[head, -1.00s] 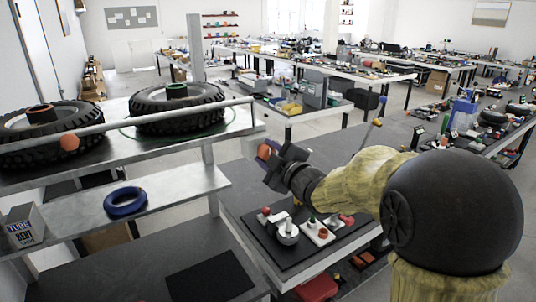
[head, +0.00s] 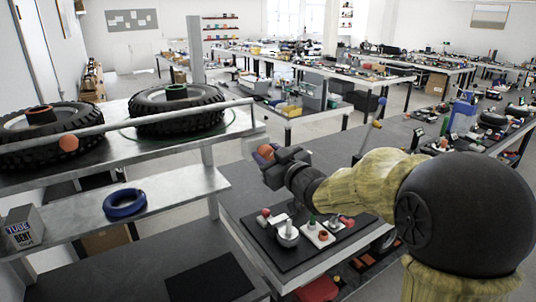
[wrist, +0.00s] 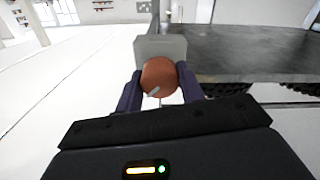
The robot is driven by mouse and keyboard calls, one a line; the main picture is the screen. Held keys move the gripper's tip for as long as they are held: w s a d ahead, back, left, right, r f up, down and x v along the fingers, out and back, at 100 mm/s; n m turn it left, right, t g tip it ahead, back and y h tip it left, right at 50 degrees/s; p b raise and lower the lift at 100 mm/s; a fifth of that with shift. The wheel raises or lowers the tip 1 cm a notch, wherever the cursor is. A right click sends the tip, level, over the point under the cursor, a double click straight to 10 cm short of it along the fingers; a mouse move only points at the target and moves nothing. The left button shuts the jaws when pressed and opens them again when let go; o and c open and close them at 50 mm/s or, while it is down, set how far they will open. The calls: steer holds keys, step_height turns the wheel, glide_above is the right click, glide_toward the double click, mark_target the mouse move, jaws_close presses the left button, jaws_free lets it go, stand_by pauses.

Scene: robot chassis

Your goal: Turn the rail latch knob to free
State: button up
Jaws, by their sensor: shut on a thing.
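The rail latch knob (wrist: 159,77) is round and orange-red, with a pale slanted mark on its face. In the wrist view it sits between the two dark fingers of my gripper (wrist: 160,88), which are shut on it. A grey latch block (wrist: 160,46) stands directly behind the knob. The fingers hide part of the knob's sides.
Two tyres (head: 178,108) lie on the upper shelf and a blue ring (head: 125,203) on the lower one. A dark tray (head: 290,262) with several small parts lies on the bench below my gripper.

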steer(key=m+p, duration=0.1)
steer(key=m, duration=0.4)
steer(key=shift+m+p, duration=0.3)
steer(key=shift+p, duration=0.1)
steer(key=shift+f+m+p, duration=0.15)
steer(key=shift+m+p, duration=0.55)
steer(key=shift+m, duration=1.2)
steer(key=o, duration=1)
steer(key=shift+d, duration=0.15)
steer(key=b+v, duration=0.4)
steer(key=v, duration=1.3)
steer(key=shift+s+d, duration=0.1)
steer(key=shift+s, duration=0.05)
